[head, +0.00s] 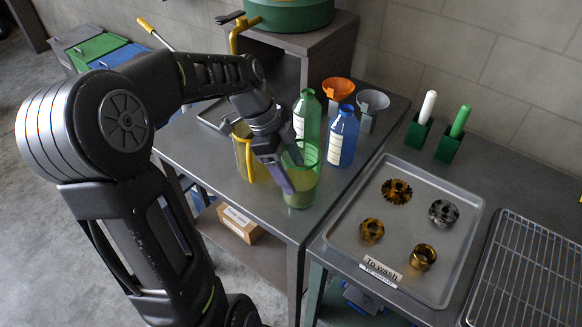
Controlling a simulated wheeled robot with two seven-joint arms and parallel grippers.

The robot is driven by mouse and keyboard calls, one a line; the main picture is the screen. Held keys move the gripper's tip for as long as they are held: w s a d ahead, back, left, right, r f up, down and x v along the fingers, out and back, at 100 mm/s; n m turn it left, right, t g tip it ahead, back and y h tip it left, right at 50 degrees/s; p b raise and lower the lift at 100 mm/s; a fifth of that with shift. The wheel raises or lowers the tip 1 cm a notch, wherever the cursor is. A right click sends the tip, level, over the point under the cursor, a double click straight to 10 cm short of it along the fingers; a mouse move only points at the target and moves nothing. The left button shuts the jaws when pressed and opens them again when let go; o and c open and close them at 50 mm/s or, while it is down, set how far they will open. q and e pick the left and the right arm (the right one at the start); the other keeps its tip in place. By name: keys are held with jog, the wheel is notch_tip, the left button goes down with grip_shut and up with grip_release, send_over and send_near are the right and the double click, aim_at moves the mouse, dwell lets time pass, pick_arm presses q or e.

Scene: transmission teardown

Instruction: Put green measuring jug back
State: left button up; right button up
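The translucent green measuring jug (305,188) stands on the grey bench near its front right edge, in front of a green bottle and a blue bottle. My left gripper (288,182) comes down from the upper left and is at the jug's left side, overlapping it in the picture. A purple finger shows against the jug. The other finger is not clear, so I cannot tell whether the gripper is closed on the jug's wall or handle. The jug looks upright, with its handle hidden. My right gripper is not in view.
A yellow jug (242,158) stands close left, partly behind my gripper. The green bottle (307,118), blue bottle (343,138), orange funnel (338,89) and grey funnel (372,101) stand behind. Right is a "To wash" tray (345,240) with several gears, then a wire rack (530,275).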

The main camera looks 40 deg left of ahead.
pick_arm(q)
jog(key=o, duration=2)
jog(key=v, duration=1.2)
jog(key=shift+p, duration=0.3)
